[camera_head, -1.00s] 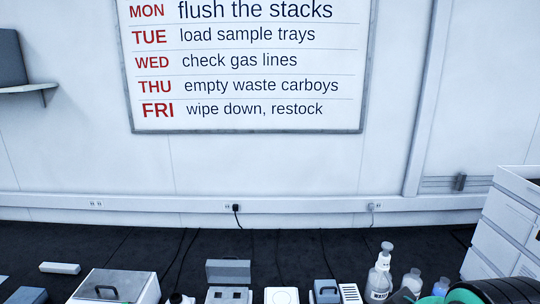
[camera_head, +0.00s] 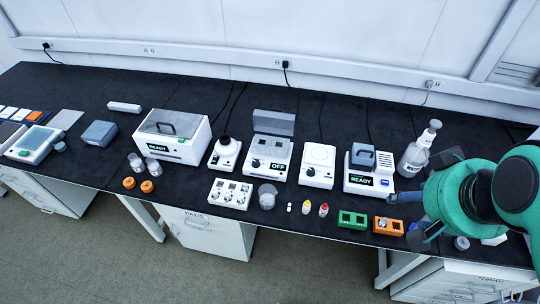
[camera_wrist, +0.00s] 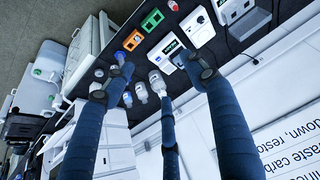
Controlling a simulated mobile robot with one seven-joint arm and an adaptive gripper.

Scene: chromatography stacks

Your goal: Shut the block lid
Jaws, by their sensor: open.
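A white block heater (camera_head: 268,158) with an OFF label stands at the back middle of the bench in the head view. Its grey lid (camera_head: 273,123) is raised upright at the back edge, leaving the grey top exposed. My gripper (camera_wrist: 160,78) shows as dark blue fingers spread open and empty in the wrist view. In the head view, my green arm reaches in from the right, with the gripper near the wash bottle and orange rack, well right of the block and apart from it.
A wash bottle (camera_head: 415,155), a green rack (camera_head: 352,221) and an orange rack (camera_head: 388,226) are near my gripper. Small vials and a knob box (camera_head: 230,193) stand in front.

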